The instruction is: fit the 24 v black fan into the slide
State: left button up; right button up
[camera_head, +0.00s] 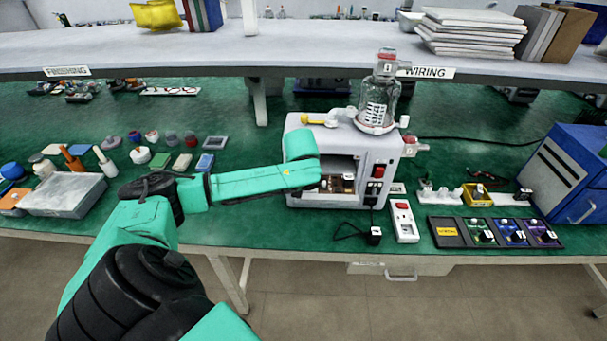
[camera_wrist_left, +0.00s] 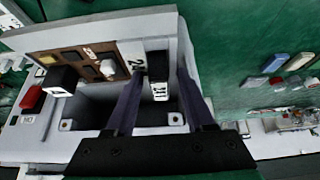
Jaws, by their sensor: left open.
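The pump housing (camera_head: 300,130) is a white box with an open front bay; its inside also shows in the left wrist view (camera_wrist_left: 90,105). A black block with a white 24 label (camera_wrist_left: 158,66), which looks like the 24 V black fan, sits at the bay's inner wall by a white plate marked 24 (camera_wrist_left: 133,56). My left gripper (camera_wrist_left: 160,100) is open, with its two fingers apart on either side of the block's labelled face. Whether they touch it, and how deep it sits in the slide, I cannot tell. In the head view my left arm covers part of the bay.
A brown board (camera_head: 337,184) with small parts sits in the bay. A glass jar (camera_head: 378,100) stands on top. A white power strip (camera_head: 403,220), a black tray of coloured modules (camera_head: 490,232) and a blue case (camera_head: 570,172) lie right.

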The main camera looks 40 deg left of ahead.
pick_arm(q)
jog(key=b+v, duration=0.1)
jog(key=v, duration=1.1)
jog(key=shift+b, duration=0.4)
jog(key=shift+r, duration=0.15)
